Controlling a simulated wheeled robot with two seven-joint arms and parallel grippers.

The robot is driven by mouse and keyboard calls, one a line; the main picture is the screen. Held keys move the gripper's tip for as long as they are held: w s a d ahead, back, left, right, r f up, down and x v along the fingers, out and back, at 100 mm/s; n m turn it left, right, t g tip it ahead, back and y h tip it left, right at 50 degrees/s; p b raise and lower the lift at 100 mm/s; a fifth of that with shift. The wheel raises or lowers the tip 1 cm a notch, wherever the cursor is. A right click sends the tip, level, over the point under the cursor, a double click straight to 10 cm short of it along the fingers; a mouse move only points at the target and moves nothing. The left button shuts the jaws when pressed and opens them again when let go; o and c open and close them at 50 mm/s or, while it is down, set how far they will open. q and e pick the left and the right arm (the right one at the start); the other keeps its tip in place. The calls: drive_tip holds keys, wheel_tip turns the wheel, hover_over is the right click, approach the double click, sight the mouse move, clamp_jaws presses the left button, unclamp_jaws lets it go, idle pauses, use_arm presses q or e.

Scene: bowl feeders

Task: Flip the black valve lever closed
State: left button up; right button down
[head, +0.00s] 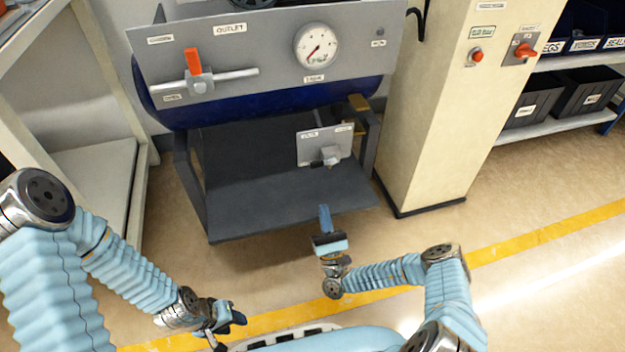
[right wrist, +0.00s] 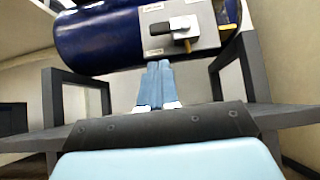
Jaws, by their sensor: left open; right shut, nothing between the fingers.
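A small grey plate (head: 308,150) with two labels hangs low on the front of the blue tank. It carries a pale valve fitting (head: 328,158). In the right wrist view the same plate (right wrist: 152,42) shows a black lever (right wrist: 182,22) lying roughly level across the fitting. My left gripper (head: 232,318) is open and empty, low at the left, far from the valve.
The upper panel (head: 275,60) bears a red lever (head: 193,61) and a gauge (head: 317,46). A dark shelf (head: 285,205) lies under the tank. A beige cabinet (head: 440,110) with a red switch (head: 525,50) stands at right. The floor in front is clear.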

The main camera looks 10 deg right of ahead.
sight(323, 163)
drive_tip(key=shift+y, duration=0.3)
drive_tip(key=x, duration=1)
